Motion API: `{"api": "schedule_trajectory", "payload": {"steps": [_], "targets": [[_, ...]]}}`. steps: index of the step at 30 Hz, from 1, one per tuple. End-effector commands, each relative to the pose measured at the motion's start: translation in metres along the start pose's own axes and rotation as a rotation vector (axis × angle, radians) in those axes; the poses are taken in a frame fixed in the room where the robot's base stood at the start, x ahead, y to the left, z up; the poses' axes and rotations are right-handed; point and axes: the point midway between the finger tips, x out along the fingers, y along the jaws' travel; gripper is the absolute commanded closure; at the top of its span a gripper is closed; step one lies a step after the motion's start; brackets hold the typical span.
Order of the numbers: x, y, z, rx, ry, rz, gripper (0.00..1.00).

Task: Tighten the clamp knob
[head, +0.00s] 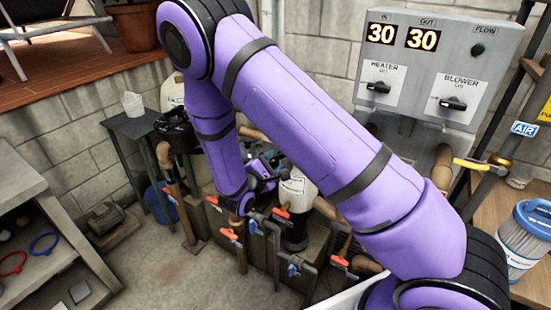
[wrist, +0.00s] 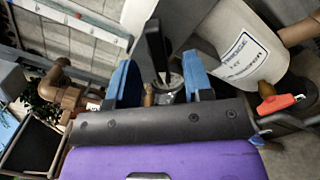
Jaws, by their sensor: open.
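My gripper (wrist: 160,72) is open, its two blue fingers standing apart in the wrist view. Between them is a black upright handle-like piece (wrist: 155,47) above a shiny metallic part (wrist: 169,87). This may be the clamp knob, but I cannot tell for sure, nor whether a finger touches it. A white vessel with a printed label (wrist: 240,45) is just right of the fingers. In the head view my gripper (head: 263,172) is low among the pipes, left of the white vessel (head: 297,188). My purple arm hides much of that area, and I cannot make out the knob there.
Pipes with red-handled valves (head: 231,236) and blue-handled valves (head: 293,270) stand close around my gripper. A grey control panel (head: 430,62) is on the wall behind. A shelf (head: 45,205) is at left, and a blue-topped filter cartridge (head: 527,235) at right. The floor at front left is clear.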

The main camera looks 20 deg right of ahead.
Motion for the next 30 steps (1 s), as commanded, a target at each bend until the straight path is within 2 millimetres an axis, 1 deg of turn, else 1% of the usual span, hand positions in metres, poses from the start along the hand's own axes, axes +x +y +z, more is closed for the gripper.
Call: {"api": "schedule_trajectory", "payload": {"steps": [1,9,15,18,26,30], "targets": [[-0.007,0.001,-0.001,0.000,0.003,0.002,0.53],[-0.040,0.000,0.000,-0.001,0.003,0.002,0.53],[-0.058,0.000,0.000,0.000,0.002,0.001,0.53],[-0.061,0.000,0.000,0.000,0.001,0.000,0.53],[-0.060,0.000,0.000,-0.003,0.001,0.000,0.53],[-0.058,0.000,0.000,-0.060,0.000,0.000,0.53]]}}
